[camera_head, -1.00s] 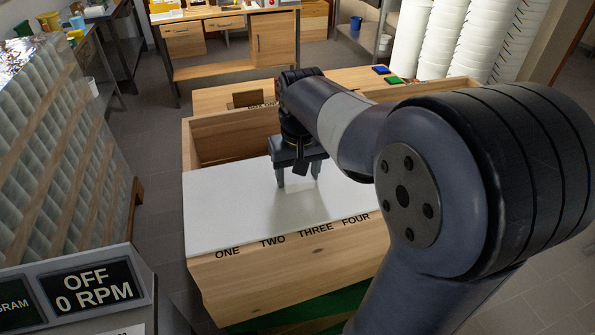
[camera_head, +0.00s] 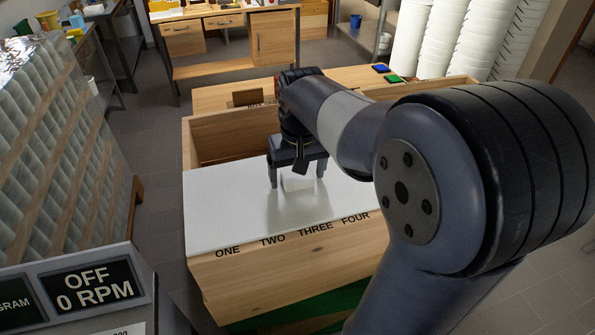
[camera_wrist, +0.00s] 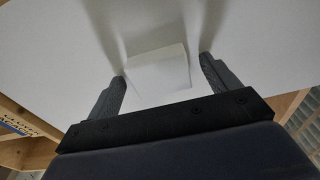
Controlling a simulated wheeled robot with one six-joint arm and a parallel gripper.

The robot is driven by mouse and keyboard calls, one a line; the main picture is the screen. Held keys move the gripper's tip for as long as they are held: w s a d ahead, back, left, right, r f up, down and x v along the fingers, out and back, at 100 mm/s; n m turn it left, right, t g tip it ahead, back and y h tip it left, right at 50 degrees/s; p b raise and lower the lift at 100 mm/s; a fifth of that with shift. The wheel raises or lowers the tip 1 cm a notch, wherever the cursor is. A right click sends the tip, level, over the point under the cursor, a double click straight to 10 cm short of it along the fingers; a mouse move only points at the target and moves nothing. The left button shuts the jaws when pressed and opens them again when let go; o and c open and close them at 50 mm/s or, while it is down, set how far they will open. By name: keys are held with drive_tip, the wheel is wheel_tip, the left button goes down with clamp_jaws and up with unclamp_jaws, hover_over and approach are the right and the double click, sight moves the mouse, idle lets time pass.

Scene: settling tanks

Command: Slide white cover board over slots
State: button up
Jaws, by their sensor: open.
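The white cover board (camera_head: 225,205) lies flat over the near part of the wooden box (camera_head: 290,262), above the labels ONE, TWO, THREE and FOUR. A small white block-like handle (camera_head: 297,184) stands on the board. My gripper (camera_head: 297,186) is over the board with its fingers open on either side of the handle. In the wrist view, the handle (camera_wrist: 158,72) sits between the two spread fingertips (camera_wrist: 163,72), with a gap on each side. The board (camera_wrist: 240,40) fills most of that view. Any slots under the board are hidden.
The box's far part is open, with a wooden rim (camera_head: 225,119) around it. Blue and green items (camera_head: 388,74) lie on the wooden surface behind. A panel reading OFF 0 RPM (camera_head: 95,284) stands at the lower left. White stacked buckets (camera_head: 465,40) stand at the back right.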

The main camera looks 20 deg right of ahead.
sight(299, 179)
wheel_tip(299, 179, up, 11)
drive_tip(key=s, duration=0.1)
drive_tip(key=shift+s, duration=0.15)
drive_tip(key=shift+f, duration=0.25)
drive_tip(key=f, duration=0.3)
drive_tip(key=w+f, duration=0.1)
drive_tip(key=f, duration=0.6)
drive_tip(key=shift+w+f, duration=0.15)
drive_tip(key=shift+f, duration=0.25)
drive_tip(key=shift+w+b, duration=0.1)
drive_tip(key=shift+b, duration=0.3)
drive_tip(key=shift+w+r, duration=0.15)
drive_tip(key=shift+w, duration=0.3)
drive_tip(key=shift+s, duration=0.1)
